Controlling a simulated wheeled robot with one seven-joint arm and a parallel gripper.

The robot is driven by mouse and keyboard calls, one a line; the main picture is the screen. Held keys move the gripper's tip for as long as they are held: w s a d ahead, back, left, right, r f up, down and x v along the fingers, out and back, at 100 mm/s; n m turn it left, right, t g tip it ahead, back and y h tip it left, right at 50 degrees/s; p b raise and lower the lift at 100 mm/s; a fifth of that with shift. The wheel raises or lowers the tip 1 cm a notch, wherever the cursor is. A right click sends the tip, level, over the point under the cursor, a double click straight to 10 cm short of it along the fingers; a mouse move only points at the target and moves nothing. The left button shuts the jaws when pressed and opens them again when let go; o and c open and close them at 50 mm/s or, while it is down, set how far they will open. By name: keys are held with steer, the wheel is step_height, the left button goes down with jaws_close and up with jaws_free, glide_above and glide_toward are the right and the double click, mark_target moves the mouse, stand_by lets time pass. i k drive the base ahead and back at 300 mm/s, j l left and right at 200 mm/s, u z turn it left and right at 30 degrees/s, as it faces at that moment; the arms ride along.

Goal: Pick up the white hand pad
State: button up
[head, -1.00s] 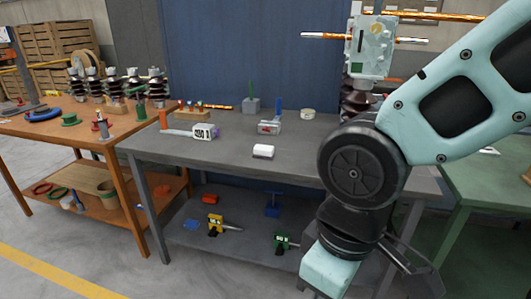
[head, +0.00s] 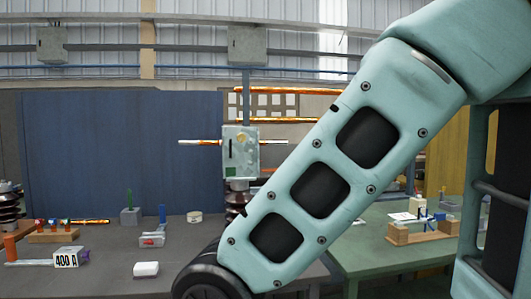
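A small white block with rounded edges (head: 146,269), which looks like the white hand pad, lies flat on the grey table (head: 112,262) near the bottom of the head view. Nothing touches it. My arm crosses the view from the upper right to the bottom, with its black joint to the right of the pad. My gripper is below the picture's edge and hidden, so its distance from the pad does not show.
Near the pad are a 400 A block (head: 72,257), a grey clamp-like part with a red mark (head: 152,239) and a white round roll (head: 194,217). A wooden rack (head: 54,236) stands at left. A green table (head: 370,248) is at right. A blue panel (head: 120,150) stands behind.

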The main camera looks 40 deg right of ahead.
mark_target(148, 270)
steer(key=i+l+u, duration=0.4)
steer(key=i, duration=0.3)
steer(key=i+l+u, duration=0.4)
steer(key=i+l, duration=0.15)
steer(key=i, duration=0.05)
